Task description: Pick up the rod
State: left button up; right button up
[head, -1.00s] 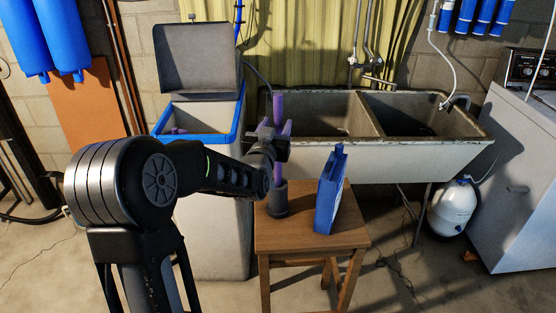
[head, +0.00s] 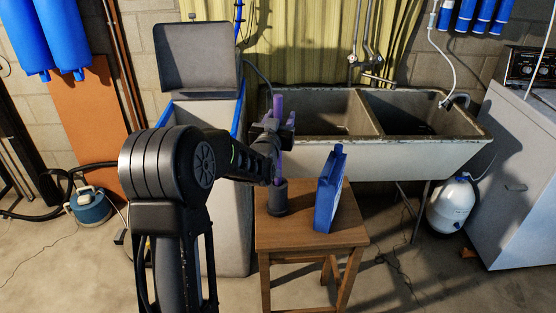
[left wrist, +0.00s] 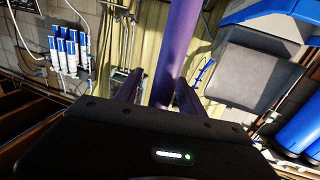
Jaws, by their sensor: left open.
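The rod (head: 278,103) is purple and stands upright in a dark grey round holder (head: 279,197) on a wooden stool (head: 305,235). Its top shows above my left gripper (head: 275,130), and a short lower part shows between the gripper and the holder. My left gripper is at the rod's upper part and covers its middle in the head view. In the left wrist view the rod (left wrist: 180,40) runs between the two spread fingers (left wrist: 158,92). The gripper is open. Whether a finger touches the rod cannot be told. My right gripper is not in view.
A blue box-like container (head: 329,190) stands on the stool right of the holder. A grey tank with a blue rim (head: 236,125) and a raised lid (head: 198,55) is behind my left arm. A double sink (head: 420,150) stands behind the stool.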

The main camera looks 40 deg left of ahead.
pick_arm(q)
grip_shut()
dwell(0.4)
